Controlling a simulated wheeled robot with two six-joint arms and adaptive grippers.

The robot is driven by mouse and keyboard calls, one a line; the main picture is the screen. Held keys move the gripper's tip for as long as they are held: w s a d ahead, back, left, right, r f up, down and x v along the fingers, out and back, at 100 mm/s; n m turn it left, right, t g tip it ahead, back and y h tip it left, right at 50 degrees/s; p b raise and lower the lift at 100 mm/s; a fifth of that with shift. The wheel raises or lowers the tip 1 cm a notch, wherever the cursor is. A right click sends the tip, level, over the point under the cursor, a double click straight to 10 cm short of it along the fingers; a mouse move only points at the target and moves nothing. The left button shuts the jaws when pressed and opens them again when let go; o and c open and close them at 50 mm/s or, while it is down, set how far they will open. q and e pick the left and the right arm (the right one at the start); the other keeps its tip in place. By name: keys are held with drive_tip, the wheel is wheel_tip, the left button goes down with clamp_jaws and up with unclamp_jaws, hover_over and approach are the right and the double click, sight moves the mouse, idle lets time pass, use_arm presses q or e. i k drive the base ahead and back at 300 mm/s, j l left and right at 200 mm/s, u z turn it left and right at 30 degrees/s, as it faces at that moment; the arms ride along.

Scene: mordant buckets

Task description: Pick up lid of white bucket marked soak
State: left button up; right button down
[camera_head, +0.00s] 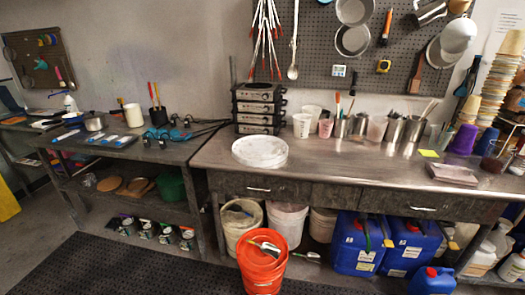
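A round white lid-like disc (260,151) lies flat on the metal bench top near its left front edge. Under the bench stand an off-white bucket (238,232) that looks open with a tool in it, a white bucket (287,228) beside it, and a beige bucket (322,226) further right. The bench partly hides their tops. I cannot read a "soak" mark on any of them, and I cannot tell which are lidded. Neither of my grippers is in view.
An orange bucket (262,274) with a scoop on top stands on the floor in front of the white buckets. Blue jugs (357,247) stand to the right. The metal bench (345,167) holds cups and tools at the back. Dark matting (135,273) lies clear at left.

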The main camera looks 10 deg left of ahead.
sight(257, 150)
drive_tip(key=z, duration=1.75)
drive_tip(key=u, duration=2.05)
drive_tip(key=i+j, duration=0.1)
drive_tip(key=j, duration=0.35)
drive_tip(key=i+j, duration=0.1)
drive_tip(key=j, duration=0.35)
drive_tip(key=i+j+z, duration=0.1)
drive_tip(key=j, duration=0.35)
drive_tip(key=i+j, duration=0.15)
drive_tip(key=j, duration=0.35)
drive_tip(key=i+j, duration=0.25)
drive_tip(key=i+j+z, duration=0.15)
drive_tip(key=j, duration=0.3)
drive_tip(key=i+j, duration=0.3)
drive_tip(key=i+j+z, duration=0.15)
drive_tip(key=j, duration=0.25)
